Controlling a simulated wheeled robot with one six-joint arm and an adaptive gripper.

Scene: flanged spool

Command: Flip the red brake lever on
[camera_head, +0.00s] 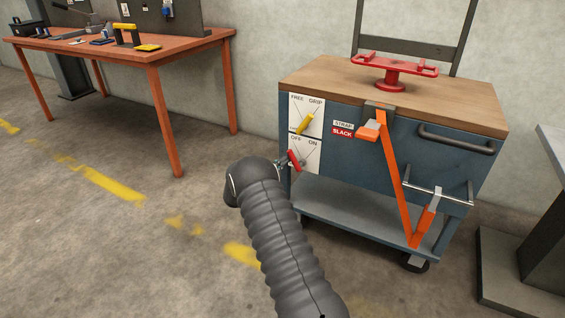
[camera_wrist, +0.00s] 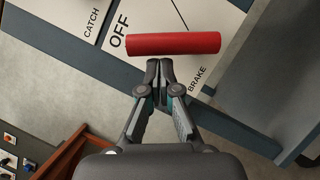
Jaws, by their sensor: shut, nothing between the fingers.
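The red brake lever (camera_head: 295,160) sits on a white OFF/ON plate (camera_head: 312,155) at the left of the blue cart's front. In the head view it slants, its upper end toward OFF and its lower end to the right. In the head view my gripper (camera_head: 283,161) is at the plate's left edge, partly hidden by my arm.
A yellow lever (camera_head: 305,124) on a FREE/GRIP plate is just above. An orange strap (camera_head: 396,180) runs down the cart front (camera_head: 350,165), beside a STRAP SLACK label (camera_head: 343,128). A red fixture (camera_head: 394,72) stands on top. An orange workbench (camera_head: 130,52) is at left; floor between is clear.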

